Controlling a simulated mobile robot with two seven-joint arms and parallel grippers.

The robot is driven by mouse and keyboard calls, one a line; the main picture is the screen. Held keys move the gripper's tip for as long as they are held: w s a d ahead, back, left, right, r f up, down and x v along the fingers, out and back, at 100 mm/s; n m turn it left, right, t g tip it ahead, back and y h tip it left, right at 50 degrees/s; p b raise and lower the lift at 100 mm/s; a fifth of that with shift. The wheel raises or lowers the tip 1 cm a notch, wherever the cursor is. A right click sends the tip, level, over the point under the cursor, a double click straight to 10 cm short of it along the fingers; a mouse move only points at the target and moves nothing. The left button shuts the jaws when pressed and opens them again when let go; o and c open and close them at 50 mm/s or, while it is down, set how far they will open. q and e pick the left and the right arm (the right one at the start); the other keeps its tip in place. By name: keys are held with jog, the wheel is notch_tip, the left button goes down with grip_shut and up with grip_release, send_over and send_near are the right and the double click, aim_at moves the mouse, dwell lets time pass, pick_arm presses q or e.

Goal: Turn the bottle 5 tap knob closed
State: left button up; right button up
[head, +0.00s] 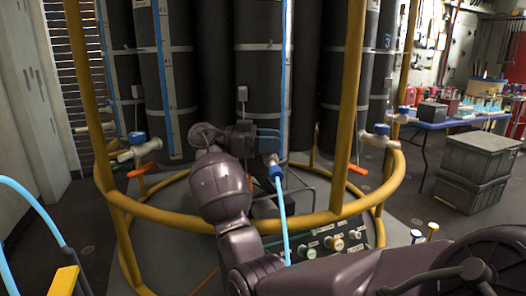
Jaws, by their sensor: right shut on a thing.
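Tall black bottles (262,60) stand in a ring behind a yellow rail. A tap with a blue knob (268,142) is at the middle of the ring, in front of one bottle; I cannot read a number 5 on it. My right gripper (262,139) reaches it from the left and is shut on the knob. The gripper and wrist hide part of the tap, so its turn angle is unclear. A light blue hose (283,225) hangs below the tap. My left gripper is not in view.
The yellow rail (300,222) and its posts stand close around my right arm. Other taps with blue knobs and orange levers sit left (137,138) and right (381,130). A gauge panel (335,241) is below. Grey crates (470,190) and a blue table (440,122) are at right.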

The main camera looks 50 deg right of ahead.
jog(key=shift+f+m+g+y+b, duration=0.25)
jog(key=shift+m+g+y+b, duration=0.4)
jog(key=shift+y, duration=0.25)
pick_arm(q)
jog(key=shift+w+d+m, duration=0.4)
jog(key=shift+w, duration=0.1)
pick_arm(e)
jog(key=shift+r+m+y, duration=0.15)
jog(key=shift+m+y, duration=0.1)
jog(key=shift+y, duration=0.05)
jog(key=shift+r, duration=0.1)
jog(key=o, duration=0.9)
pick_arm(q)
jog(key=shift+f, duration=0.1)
pick_arm(e)
jog(key=shift+w, duration=0.1)
